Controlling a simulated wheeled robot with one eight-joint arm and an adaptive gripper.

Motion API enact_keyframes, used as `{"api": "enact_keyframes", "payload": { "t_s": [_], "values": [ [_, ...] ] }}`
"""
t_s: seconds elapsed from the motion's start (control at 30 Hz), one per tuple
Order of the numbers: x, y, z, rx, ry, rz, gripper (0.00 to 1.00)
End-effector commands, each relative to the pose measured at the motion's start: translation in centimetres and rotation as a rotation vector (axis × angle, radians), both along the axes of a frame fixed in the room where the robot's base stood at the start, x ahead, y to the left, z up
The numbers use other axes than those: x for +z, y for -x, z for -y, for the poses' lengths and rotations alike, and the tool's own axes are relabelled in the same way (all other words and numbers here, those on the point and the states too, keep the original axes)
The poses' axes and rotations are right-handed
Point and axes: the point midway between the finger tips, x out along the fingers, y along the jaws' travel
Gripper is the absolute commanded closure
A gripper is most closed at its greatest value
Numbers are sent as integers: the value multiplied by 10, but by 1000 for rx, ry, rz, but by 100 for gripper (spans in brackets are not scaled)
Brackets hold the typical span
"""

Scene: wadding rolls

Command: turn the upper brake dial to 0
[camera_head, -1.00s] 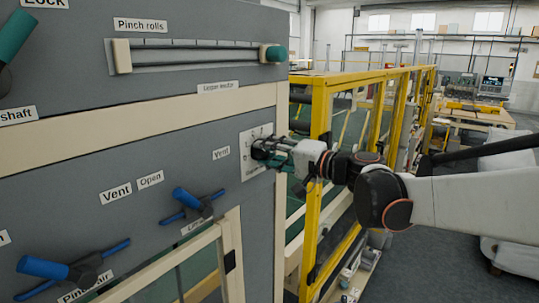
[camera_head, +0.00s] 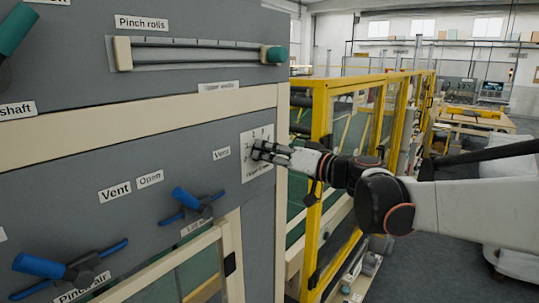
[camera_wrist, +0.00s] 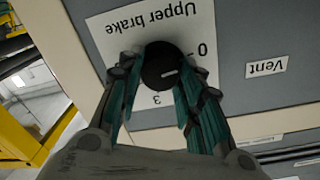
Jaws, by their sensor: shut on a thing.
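The upper brake dial (camera_wrist: 160,62) is a round black knob on a white plate (camera_wrist: 180,18) lettered "Upper brake", which appears upside down in the wrist view. A short white mark shows on the knob's face. A 0 is printed to the right of the knob and a 3 below it in that view. My gripper (camera_head: 258,150) is at the plate in the head view, with its arm coming from the right. In the wrist view its green-padded fingers are shut on the dial from both sides. The fingers hide part of the scale.
Left of the plate are a blue-handled vent lever (camera_head: 186,198) and a lower blue lever (camera_head: 40,266). A pinch rolls slider (camera_head: 200,54) with a green knob is above. A yellow guard frame (camera_head: 320,120) stands close behind my gripper.

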Motion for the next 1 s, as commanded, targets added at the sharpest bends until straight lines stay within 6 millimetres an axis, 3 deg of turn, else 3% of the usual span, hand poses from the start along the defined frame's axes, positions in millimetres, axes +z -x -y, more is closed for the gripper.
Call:
{"api": "enact_keyframes", "payload": {
  "t_s": [0.7,0.73,0.8,1.0],
  "values": [
    [-2,1,0,2,54,63,91],
    [-2,1,0,2,54,63,64],
    [-2,1,0,2,54,63,49],
    [-1,1,0,1,51,63,46]
  ]
}}
